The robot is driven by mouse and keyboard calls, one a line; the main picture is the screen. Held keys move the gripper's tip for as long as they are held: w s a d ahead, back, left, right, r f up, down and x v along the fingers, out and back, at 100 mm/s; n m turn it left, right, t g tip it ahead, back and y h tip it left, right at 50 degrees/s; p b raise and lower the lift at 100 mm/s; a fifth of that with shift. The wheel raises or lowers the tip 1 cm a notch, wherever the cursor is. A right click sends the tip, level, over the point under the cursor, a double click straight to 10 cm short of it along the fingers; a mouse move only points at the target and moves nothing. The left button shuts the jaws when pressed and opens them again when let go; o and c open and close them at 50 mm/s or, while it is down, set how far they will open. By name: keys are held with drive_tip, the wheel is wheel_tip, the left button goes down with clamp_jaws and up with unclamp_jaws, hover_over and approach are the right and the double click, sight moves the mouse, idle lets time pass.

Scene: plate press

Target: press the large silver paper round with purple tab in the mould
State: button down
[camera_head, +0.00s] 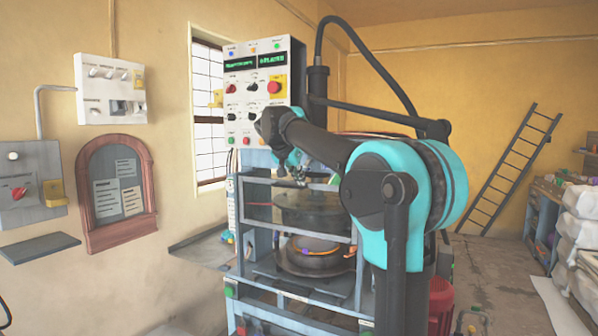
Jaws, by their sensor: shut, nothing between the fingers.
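The press (243,212) stands ahead of me, a blue-grey frame with a dark upper plate (308,210) above a round dark mould (315,265). A disc with an orange-brown edge shows in the mould, with a small bluish or purple spot on it. It is too small to tell for sure whether this is the silver paper round with its tab. My gripper (300,178) is shut and empty, at the top front of the press, above the upper plate. My arm covers the right part of the press.
A control panel (262,95) with a red button (274,87) and lit displays tops the press. A green button (229,291) sits low on the frame. Wall boxes (109,90) hang left. A ladder (515,155) leans at the right; white sacks (578,220) are stacked there.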

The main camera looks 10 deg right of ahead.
drive_tip(key=shift+f, duration=0.2)
approach(300, 233)
drive_tip(key=d+f, duration=0.3)
drive_tip(key=f, duration=0.2)
drive_tip(key=shift+s+f, duration=0.15)
drive_tip(key=shift+s, duration=0.1)
idle(0.3)
